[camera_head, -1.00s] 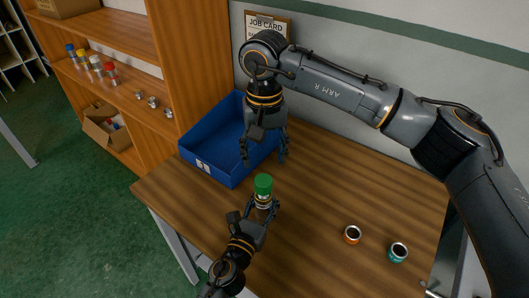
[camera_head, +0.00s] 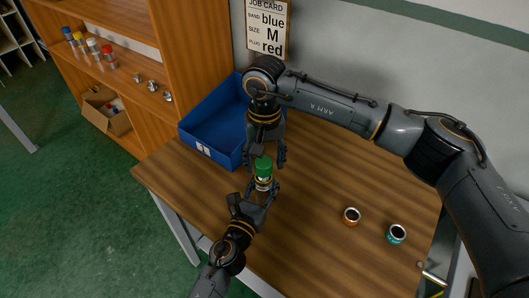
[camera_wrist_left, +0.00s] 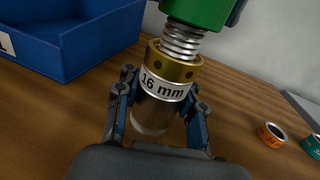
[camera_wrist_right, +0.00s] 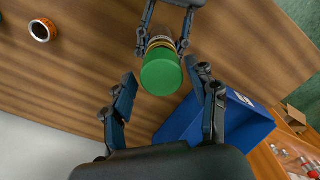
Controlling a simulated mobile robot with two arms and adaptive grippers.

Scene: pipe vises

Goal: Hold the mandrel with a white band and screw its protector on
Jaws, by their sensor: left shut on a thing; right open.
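My left gripper (camera_wrist_left: 160,112) is shut on the mandrel (camera_wrist_left: 152,112) and holds it upright near the table's front edge. The mandrel has a white band (camera_wrist_left: 166,88) reading "16 mm", a brass collar (camera_wrist_left: 174,64) and a silver thread (camera_wrist_left: 182,40). The green protector (camera_head: 263,163) sits at the top of the thread, with several turns bare below it. The protector also shows from above in the right wrist view (camera_wrist_right: 160,73). My right gripper (camera_head: 266,157) is open, pointing down, its fingers on either side of the protector with gaps visible.
A blue bin (camera_head: 212,128) stands just behind the grippers. An orange ring (camera_head: 351,216) and a teal ring (camera_head: 396,234) lie at the right of the table. A job card (camera_head: 267,28) hangs on the wall. A wooden shelf (camera_head: 160,60) stands at left.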

